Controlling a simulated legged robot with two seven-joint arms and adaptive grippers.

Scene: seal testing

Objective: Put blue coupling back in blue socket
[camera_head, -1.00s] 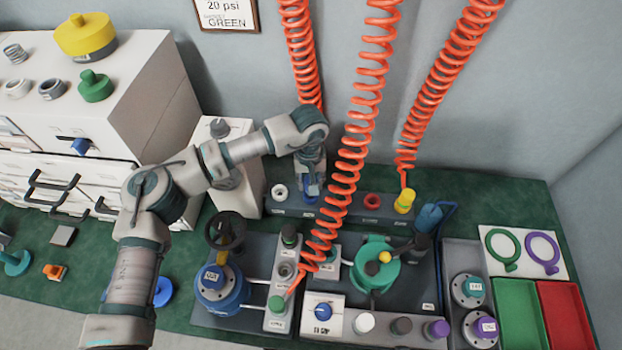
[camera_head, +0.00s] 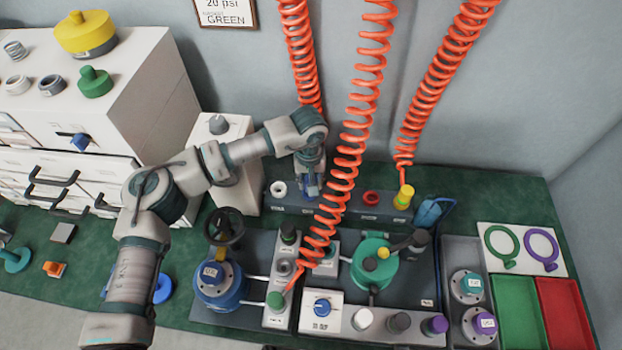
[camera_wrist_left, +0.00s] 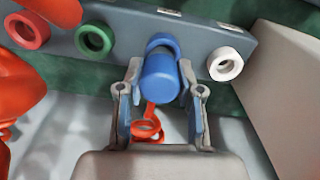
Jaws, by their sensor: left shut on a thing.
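The blue coupling (camera_wrist_left: 158,82) sits between the fingers of my left gripper (camera_wrist_left: 159,70), which is shut on it. A red hose coil (camera_wrist_left: 147,125) shows behind it. The blue socket (camera_wrist_left: 163,40) is a blue ring on the grey rack, directly past the coupling's end; the two overlap in the left wrist view, and I cannot tell how far in the coupling is. In the head view my left gripper (camera_head: 311,186) points down over the rack, between the white socket (camera_head: 278,188) and the hanging middle hose. My right gripper is not in view.
The rack (camera_head: 384,207) also carries a red socket (camera_head: 371,198) and a yellow coupling (camera_head: 404,196). A green socket (camera_wrist_left: 95,39) shows in the wrist view. The middle orange hose (camera_head: 352,140) hangs close to my gripper. A white box (camera_head: 236,170) stands left of the rack.

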